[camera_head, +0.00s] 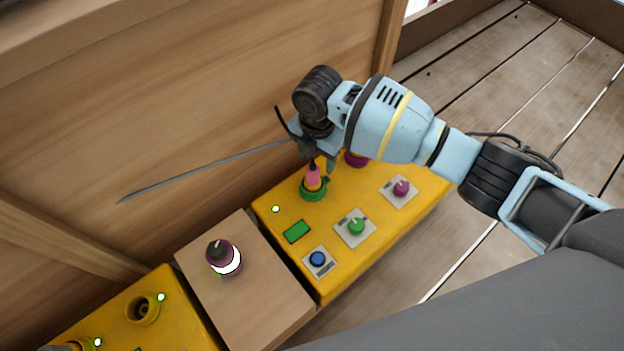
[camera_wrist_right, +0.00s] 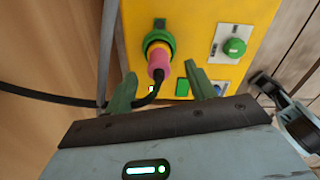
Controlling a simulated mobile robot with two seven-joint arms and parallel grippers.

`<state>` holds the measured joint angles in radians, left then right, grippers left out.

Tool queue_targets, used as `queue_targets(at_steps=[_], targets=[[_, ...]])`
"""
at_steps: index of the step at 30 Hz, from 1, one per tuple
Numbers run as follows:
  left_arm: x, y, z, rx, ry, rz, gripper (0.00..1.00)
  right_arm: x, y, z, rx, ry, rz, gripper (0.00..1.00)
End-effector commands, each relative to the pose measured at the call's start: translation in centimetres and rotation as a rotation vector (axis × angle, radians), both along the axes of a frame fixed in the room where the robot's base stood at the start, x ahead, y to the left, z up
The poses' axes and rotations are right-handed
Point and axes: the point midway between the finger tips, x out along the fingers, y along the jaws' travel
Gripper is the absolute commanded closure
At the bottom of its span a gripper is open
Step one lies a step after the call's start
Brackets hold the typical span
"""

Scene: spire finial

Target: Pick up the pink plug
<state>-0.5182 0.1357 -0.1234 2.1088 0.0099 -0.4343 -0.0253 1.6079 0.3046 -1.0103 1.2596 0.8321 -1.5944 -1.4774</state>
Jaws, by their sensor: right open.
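The pink plug (camera_head: 313,179) stands in a green-ringed socket (camera_head: 313,194) on the yellow box (camera_head: 340,252). In the right wrist view the plug (camera_wrist_right: 159,64) points towards the camera, with a black cable (camera_wrist_right: 147,98) curving from its end to the left. My right gripper (camera_head: 321,160) is open just above the plug. In the wrist view its two green fingers (camera_wrist_right: 161,76) are on either side of the plug and its cable, apart from the plug. How deep the fingertips reach is hard to tell. My left gripper is not in view.
The yellow box bears a purple knob (camera_head: 401,188), a green knob (camera_head: 356,226) and a blue button (camera_head: 317,259). A dark purple plug-like piece (camera_head: 222,257) stands on a wooden block (camera_head: 262,305). A thin grey strip (camera_head: 200,175) extends left. A wooden wall (camera_head: 150,110) rises behind.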

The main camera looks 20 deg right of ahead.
Motion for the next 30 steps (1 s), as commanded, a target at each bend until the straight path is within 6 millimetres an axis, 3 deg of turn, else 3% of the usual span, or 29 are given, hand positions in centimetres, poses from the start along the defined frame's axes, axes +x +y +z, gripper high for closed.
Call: queue_targets(at_steps=[1,8,19,27,30], targets=[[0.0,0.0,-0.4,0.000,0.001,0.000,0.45,0.0,0.0,-0.8,0.000,0.002,0.000,0.45],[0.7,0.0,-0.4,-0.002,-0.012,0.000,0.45,-0.1,0.1,-1.1,0.000,0.000,0.000,0.45],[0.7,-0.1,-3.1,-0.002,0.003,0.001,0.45,-0.4,0.9,-5.8,-0.001,0.002,0.000,0.45],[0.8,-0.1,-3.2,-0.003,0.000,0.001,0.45,-0.3,0.9,-5.9,-0.001,-0.001,0.000,0.45],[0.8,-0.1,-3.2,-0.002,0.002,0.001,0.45,-0.3,0.9,-5.9,-0.001,-0.001,0.000,0.56]])
